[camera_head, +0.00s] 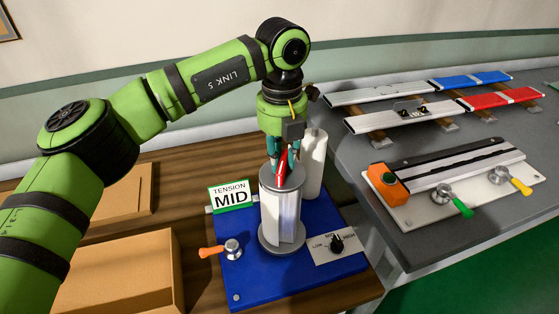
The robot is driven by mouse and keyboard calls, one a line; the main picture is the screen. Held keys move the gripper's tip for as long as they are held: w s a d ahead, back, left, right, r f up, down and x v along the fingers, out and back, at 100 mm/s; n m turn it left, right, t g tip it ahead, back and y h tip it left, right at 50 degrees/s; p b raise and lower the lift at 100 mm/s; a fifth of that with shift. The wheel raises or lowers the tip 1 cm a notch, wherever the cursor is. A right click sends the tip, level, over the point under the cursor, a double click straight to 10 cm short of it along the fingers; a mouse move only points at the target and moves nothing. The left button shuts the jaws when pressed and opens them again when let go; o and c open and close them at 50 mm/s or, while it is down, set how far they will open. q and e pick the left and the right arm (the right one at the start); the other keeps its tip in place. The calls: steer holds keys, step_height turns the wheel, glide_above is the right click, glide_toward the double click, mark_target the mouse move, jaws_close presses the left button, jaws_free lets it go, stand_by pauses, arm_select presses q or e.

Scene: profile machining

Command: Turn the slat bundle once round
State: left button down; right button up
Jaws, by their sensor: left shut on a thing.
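The slat bundle (286,215) stands upright, silver and white, between a grey bottom disc (283,241) and a grey top cap. It is on a blue base plate (240,272). My left gripper (284,165) points down over the top cap, with teal fingers shut on a narrow red piece (282,170) there. Whether this piece is a handle of the cap is hard to tell, as the fingers partly hide it. My right gripper is out of view.
A white cylinder (314,165) stands close behind the bundle. A sign (231,196) reads TENSION MID. An orange-handled clamp (228,249) and a dial (336,243) flank the bundle. Cardboard boxes (115,265) lie left. The grey table (420,235) at right holds profiles and a clamping fixture.

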arm_select(q)
steer(key=m, duration=0.3)
steer(key=shift+d+m+b, duration=0.3)
steer(key=shift+m+b, duration=0.05)
steer(key=shift+m, duration=0.05)
steer(key=m, duration=0.4)
steer(key=shift+d+r, duration=0.1)
steer(key=shift+d, duration=0.1)
steer(key=shift+s+m, duration=0.1)
steer(key=shift+m, duration=0.2)
steer(key=c, duration=1.1)
jaws_free()
step_height(320, 180, up, 12)
